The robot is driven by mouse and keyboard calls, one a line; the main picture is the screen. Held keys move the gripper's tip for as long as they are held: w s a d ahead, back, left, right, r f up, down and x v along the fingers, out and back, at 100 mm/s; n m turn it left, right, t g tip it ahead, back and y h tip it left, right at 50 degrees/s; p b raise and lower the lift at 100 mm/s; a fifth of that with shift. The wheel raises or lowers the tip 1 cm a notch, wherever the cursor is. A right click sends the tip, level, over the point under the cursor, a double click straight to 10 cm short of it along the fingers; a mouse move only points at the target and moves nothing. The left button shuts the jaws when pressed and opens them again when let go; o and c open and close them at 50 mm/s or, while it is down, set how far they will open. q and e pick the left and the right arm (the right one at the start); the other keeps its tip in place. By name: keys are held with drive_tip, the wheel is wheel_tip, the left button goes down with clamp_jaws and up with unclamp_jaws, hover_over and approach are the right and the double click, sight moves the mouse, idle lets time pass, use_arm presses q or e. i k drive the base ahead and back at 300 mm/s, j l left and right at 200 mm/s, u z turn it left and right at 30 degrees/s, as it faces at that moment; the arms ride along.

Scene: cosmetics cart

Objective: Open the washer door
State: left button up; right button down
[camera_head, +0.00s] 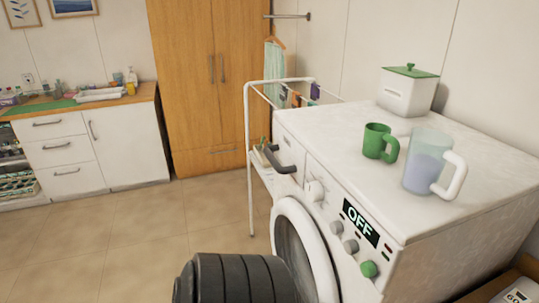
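The white washer (325,221) stands at the right, its front facing lower left. Its round door has a thick white ring (318,250) around dark grey glass (290,248). The door appears to lie against the front, but its bottom is cut off by the picture edge and its lower left is covered. I cannot tell how its latch stands. The display (360,222) reads OFF, with several grey knobs and a green button (368,269) nearby. A dark handle (283,160) is on the drawer at the upper left front.
A green mug (376,141), a clear jug (424,162) and a white box with green lid (406,92) stand on the washer. A white drying rack (248,150) stands just behind its left side. The tiled floor (130,240) at left is clear.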

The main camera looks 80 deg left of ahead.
sight(316, 257)
drive_tip(key=u, duration=2.1)
